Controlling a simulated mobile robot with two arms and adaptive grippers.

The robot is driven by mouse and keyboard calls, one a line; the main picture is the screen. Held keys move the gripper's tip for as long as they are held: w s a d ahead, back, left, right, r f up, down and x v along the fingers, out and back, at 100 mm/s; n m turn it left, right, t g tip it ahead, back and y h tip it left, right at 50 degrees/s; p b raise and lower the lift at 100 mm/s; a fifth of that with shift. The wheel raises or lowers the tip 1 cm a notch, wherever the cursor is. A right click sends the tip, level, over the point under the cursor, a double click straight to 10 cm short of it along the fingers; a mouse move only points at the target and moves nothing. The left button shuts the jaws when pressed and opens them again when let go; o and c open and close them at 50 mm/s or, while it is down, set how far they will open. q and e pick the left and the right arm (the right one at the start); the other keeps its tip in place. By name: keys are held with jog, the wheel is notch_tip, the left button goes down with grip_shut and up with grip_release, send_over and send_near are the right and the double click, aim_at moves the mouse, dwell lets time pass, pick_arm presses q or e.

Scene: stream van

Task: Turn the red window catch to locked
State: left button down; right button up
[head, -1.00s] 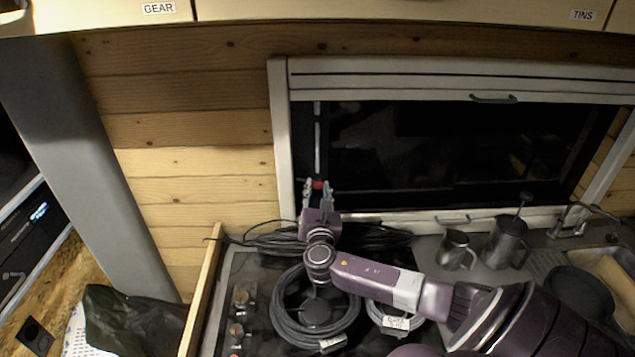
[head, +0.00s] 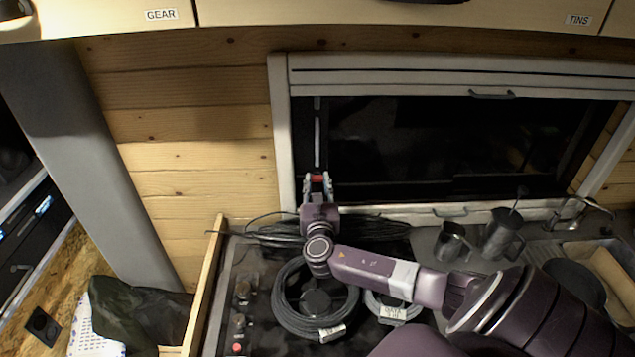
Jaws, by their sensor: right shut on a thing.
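The red window catch (head: 317,178) shows as a small red piece near the lower left corner of the dark window (head: 450,145). My right gripper (head: 317,182) is in front of the window's left side, its two fingers on either side of the red catch and shut on it. The fingers hide part of the catch, and I cannot tell how far it is turned. My left gripper is not in view.
Coiled cables (head: 282,318) lie on the dark hob below my right arm. Metal jugs (head: 502,236) and a tap (head: 580,212) stand at the right by the sink. A wooden edge (head: 205,290) rises left of the hob. Cupboards run along the top.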

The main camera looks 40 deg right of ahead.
jog(key=o, duration=0.9)
jog(key=shift+f, duration=0.1)
jog(key=shift+c, duration=0.2)
jog(key=shift+s+a, duration=0.1)
jog(key=v, duration=1.2)
